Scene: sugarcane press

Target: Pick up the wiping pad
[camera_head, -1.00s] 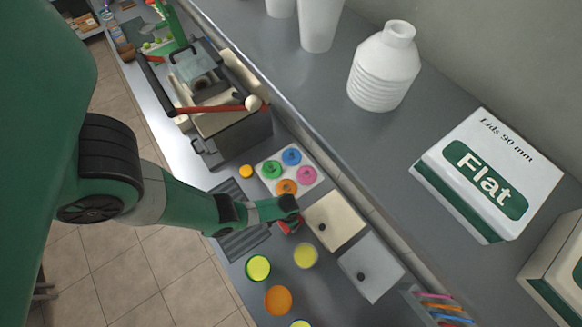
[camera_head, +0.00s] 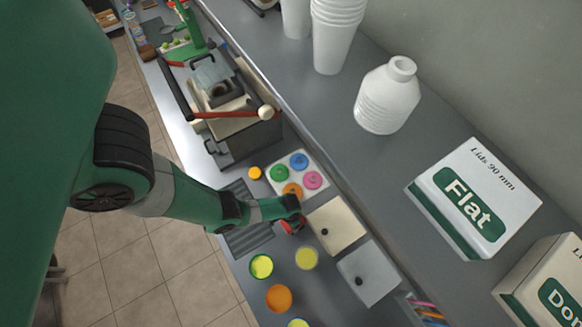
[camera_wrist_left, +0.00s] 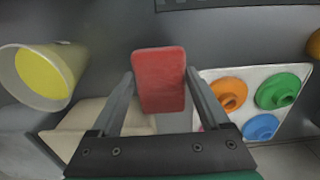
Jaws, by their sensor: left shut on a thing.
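The wiping pad is a red block (camera_wrist_left: 159,80) in the left wrist view, held between the two fingers of my left gripper (camera_wrist_left: 158,90). In the head view the left gripper (camera_head: 293,224) is at the end of the green arm coming from the left, with a bit of the red pad (camera_head: 291,228) showing below it. It is beside the cream-lidded box (camera_head: 336,225) and below the tray of coloured lids. Whether the pad touches the counter is hard to tell. My right gripper is not in view.
A white tray (camera_head: 277,168) with coloured lids lies close by, also in the left wrist view. A yellow cup (camera_head: 307,258), a yellow-green cup (camera_head: 261,266) and an orange cup (camera_head: 278,298) stand nearby. A grey-lidded box (camera_head: 367,273) and a raised shelf lie to the right.

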